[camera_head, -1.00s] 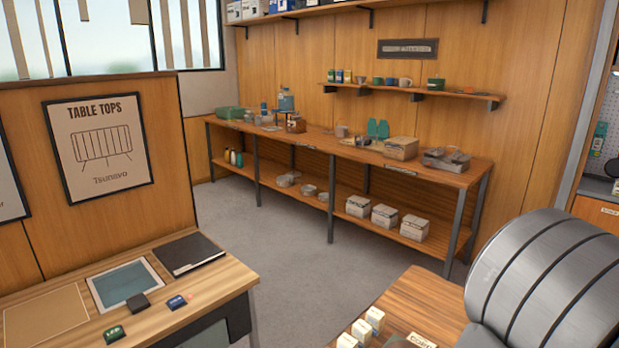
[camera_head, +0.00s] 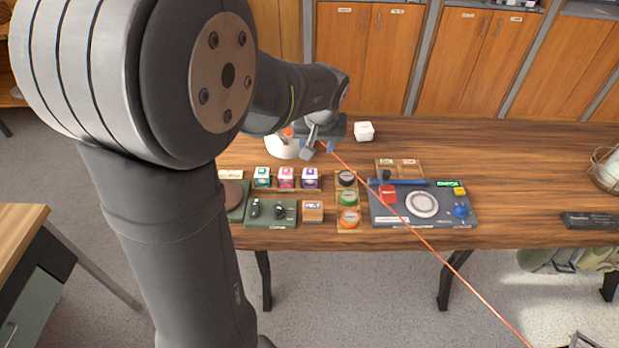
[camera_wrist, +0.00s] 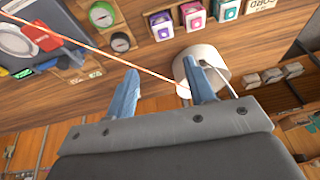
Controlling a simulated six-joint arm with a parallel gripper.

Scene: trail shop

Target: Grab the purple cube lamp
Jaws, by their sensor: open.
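The purple cube lamp (camera_head: 310,178) stands at the right end of a row of three small cube lamps on the wooden table, beside the pink one (camera_head: 286,177), with the teal one (camera_head: 262,177) at the left. In the wrist view the purple lamp (camera_wrist: 160,26) is upper middle, beyond the fingertips. My gripper (camera_head: 319,149) is over the table, behind the row in the head view. Its blue fingers (camera_wrist: 160,72) are spread apart with nothing between them, and the lamp is clear of them.
A white round container (camera_head: 284,149) is close to my gripper, partly hidden by the arm in the head view. A small white box (camera_head: 363,131) stands behind. Black, green and orange round items (camera_head: 348,198) and a dark device panel (camera_head: 386,214) lie right of the lamps.

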